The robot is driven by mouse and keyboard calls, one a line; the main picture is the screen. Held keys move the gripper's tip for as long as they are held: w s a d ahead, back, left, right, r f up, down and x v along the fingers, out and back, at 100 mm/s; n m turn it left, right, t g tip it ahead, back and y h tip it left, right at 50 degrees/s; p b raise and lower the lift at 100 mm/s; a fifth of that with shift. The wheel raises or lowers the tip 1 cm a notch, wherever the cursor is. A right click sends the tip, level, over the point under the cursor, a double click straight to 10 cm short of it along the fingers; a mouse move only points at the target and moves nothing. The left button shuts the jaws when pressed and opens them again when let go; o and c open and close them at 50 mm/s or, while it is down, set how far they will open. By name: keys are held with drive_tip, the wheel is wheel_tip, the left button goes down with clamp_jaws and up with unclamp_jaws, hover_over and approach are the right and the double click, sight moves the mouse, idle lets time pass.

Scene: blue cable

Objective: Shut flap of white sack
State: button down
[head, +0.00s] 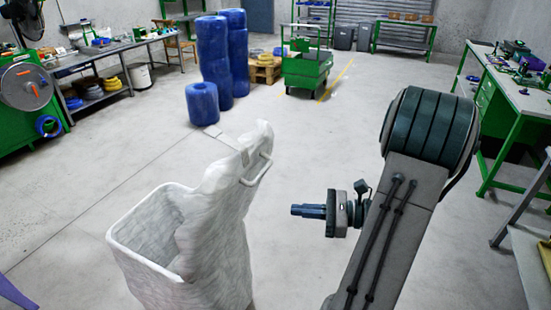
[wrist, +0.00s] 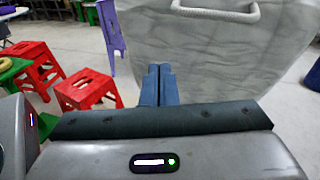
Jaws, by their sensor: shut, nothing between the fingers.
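The white sack (head: 215,255) stands at the lower left of the head view with its mouth open. Its flap (head: 225,195) stands up at the right side of the mouth, with a white handle (head: 257,170) on its outer face. In the wrist view the flap (wrist: 210,60) fills the upper right, and the handle (wrist: 215,14) shows at the top. My gripper (head: 293,210) is to the right of the flap, pointing left, and looks apart from it in the head view. Its fingers (wrist: 157,70) are shut together and empty. The sack's lower part is out of frame.
Red stools (wrist: 87,88) and a purple chair (wrist: 110,25) show in the wrist view. Blue rolls (head: 202,103) and a green cart (head: 306,70) stand farther back. Workbenches line both sides. The floor (head: 420,240) around the sack is clear.

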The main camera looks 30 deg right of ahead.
drive_tip(key=d+r+m+t+h+p, duration=0.1)
drive_tip(key=d+r+m+t+h, duration=0.1)
drive_tip(key=d+m+t, duration=0.4)
drive_tip(key=w+a+r+n+g+p, duration=0.1)
drive_tip(key=w+a+p, duration=0.1)
drive_tip(key=w+a, duration=0.5)
drive_tip(key=w, duration=0.3)
drive_tip(key=shift+w+a+r+n+p, duration=0.2)
drive_tip(key=shift+a+r+n+p, duration=0.1)
drive_tip(key=shift+a+n+p, duration=0.1)
